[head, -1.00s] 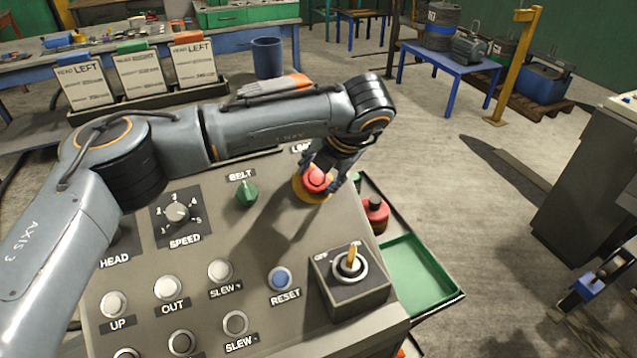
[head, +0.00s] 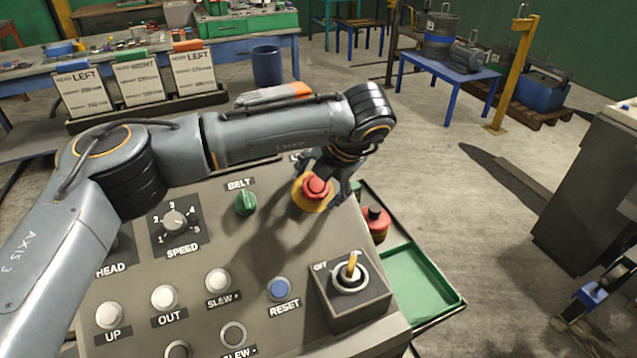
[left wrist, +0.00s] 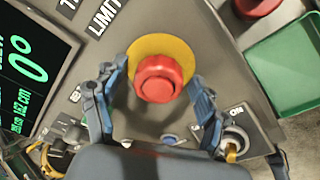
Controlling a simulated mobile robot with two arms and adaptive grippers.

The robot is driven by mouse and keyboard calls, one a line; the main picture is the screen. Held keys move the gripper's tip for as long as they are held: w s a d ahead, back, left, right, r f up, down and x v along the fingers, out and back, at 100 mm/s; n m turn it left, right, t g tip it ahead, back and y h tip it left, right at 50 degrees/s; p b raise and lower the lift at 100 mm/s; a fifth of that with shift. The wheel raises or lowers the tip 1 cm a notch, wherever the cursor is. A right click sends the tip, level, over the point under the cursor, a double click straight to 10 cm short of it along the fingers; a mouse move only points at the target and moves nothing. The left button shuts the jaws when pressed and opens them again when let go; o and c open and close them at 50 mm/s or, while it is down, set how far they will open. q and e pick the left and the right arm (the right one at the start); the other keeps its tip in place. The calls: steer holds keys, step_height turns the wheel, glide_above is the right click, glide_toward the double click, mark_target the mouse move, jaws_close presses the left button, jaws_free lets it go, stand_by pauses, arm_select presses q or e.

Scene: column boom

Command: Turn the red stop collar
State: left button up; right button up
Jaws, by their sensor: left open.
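The red stop collar (head: 316,187) is a round red mushroom-shaped cap on a yellow disc (head: 303,199), near the top right of the sloped grey control panel. It also shows in the left wrist view (left wrist: 158,78), with part of the yellow disc (left wrist: 155,43) behind it. My left gripper (head: 325,182) is open at the collar. In the left wrist view its two fingers (left wrist: 157,84) stand on either side of the red cap, with visible gaps between. The cap is not gripped. My right gripper is not in view.
A green belt knob (head: 246,203), a speed dial (head: 175,220), a blue reset button (head: 280,289) and an off/on switch (head: 351,273) sit around the collar. A green tray (head: 415,285) and another red item (head: 376,222) lie just right of the panel. Open floor lies beyond.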

arm_select(q)
steer(key=shift+r, duration=0.1)
steer(key=v, duration=1.2)
